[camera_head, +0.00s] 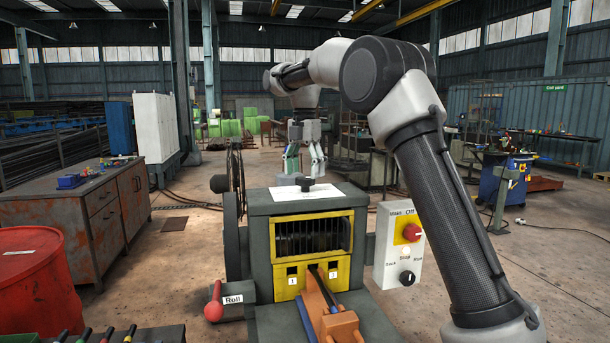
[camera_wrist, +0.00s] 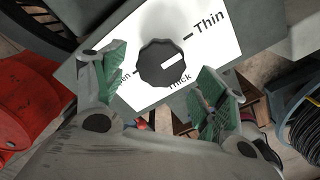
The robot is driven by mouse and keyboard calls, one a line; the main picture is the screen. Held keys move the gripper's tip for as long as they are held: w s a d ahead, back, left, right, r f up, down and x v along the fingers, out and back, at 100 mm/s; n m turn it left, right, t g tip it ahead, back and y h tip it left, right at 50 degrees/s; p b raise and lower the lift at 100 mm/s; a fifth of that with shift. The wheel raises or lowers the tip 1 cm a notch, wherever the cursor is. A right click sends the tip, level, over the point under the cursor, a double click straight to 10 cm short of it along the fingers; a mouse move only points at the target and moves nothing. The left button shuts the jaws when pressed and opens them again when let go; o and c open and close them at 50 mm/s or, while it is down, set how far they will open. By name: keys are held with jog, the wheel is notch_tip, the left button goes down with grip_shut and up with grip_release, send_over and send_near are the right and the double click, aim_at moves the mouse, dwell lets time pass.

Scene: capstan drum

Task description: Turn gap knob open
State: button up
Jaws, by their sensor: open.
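The gap knob (camera_head: 306,183) is a black lobed knob on a white label on top of the capstan machine (camera_head: 262,206). In the wrist view the knob (camera_wrist: 155,75) sits between my fingers, nearer their far ends. Its white mark points up and to the right, roughly toward the Thin side. The label (camera_wrist: 215,50) reads Thin at upper right and Thick at lower right; a word at left ending in "en" is partly hidden by my left finger. My gripper (camera_head: 304,164) is open and empty above the knob, with green-padded fingers apart. I see no contact with the knob.
A control box (camera_head: 388,262) with a red switch stands at the machine's right, beside my arm. A red-knobbed Roll lever (camera_head: 214,304) is at its left front. A red drum (camera_head: 36,283) and a rusty cabinet (camera_head: 97,245) stand farther left.

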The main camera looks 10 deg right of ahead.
jog(key=shift+f, duration=0.85)
jog(key=c, duration=1)
jog(key=shift+c, duration=0.2)
